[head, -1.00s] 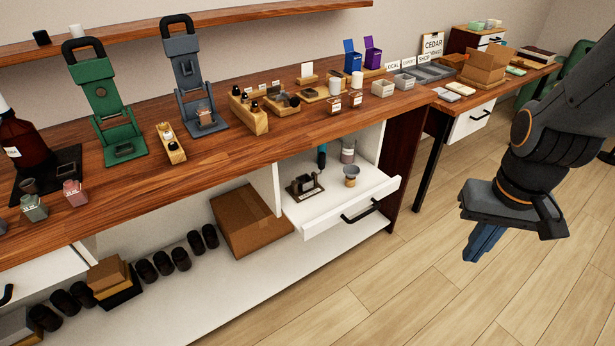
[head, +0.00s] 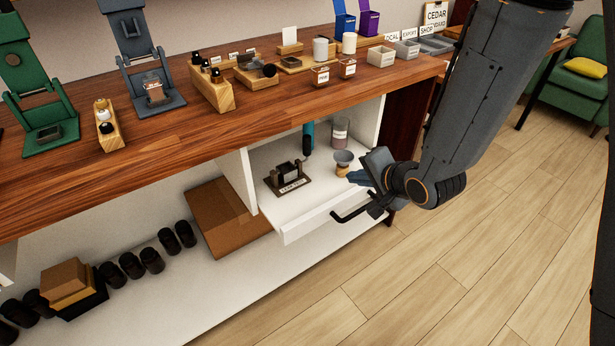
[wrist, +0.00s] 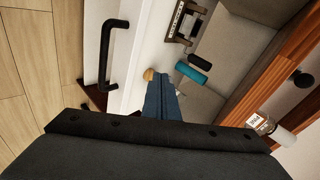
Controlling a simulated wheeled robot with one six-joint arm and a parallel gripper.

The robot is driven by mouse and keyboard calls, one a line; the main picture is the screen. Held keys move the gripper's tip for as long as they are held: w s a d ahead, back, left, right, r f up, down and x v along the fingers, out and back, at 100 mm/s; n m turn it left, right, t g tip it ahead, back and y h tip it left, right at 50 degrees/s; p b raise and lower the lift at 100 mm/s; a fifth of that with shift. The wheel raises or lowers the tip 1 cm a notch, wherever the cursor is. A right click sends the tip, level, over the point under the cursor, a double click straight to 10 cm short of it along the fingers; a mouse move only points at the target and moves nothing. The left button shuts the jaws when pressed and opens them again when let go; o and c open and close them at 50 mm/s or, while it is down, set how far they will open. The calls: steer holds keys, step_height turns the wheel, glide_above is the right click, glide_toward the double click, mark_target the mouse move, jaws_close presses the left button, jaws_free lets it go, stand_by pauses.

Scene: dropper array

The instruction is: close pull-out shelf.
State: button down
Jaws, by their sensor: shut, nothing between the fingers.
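The white pull-out shelf (head: 297,217) sticks out from under the wooden counter, with a black bar handle (head: 354,206) on its front. The handle also shows at the upper left of the wrist view (wrist: 107,55). On the shelf are a dark stand with a label (head: 288,178), a small cup with a wooden base (head: 343,160), a teal cylinder (head: 308,138) and a jar (head: 340,132). My gripper (head: 357,177) is shut and empty, its blue fingers over the right part of the shelf, close to the cup. Whether they touch anything is unclear.
The wooden counter (head: 190,133) overhangs the shelf and carries bottles, boxes and stands. A cardboard box (head: 225,218) and several dark cups sit on the lower shelf to the left. The wooden floor (head: 400,290) in front is clear.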

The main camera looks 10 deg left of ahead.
steer(key=a, duration=0.1)
steer(key=a+f+y, duration=0.1)
steer(key=a, duration=0.1)
steer(key=a+m+y+b, duration=0.1)
steer(key=a, duration=0.1)
steer(key=shift+s+f, duration=0.25)
steer(key=shift+s, duration=0.1)
steer(key=shift+w+a+f, duration=0.1)
steer(key=shift+a, duration=0.2)
glide_toward(300, 166)
steer(key=f, duration=0.3)
steer(key=shift+w+a, duration=0.2)
steer(key=shift+a, duration=0.15)
steer(key=shift+w+a+f, duration=0.1)
steer(key=shift+w+a, duration=1.35)
steer(key=shift+a, duration=0.1)
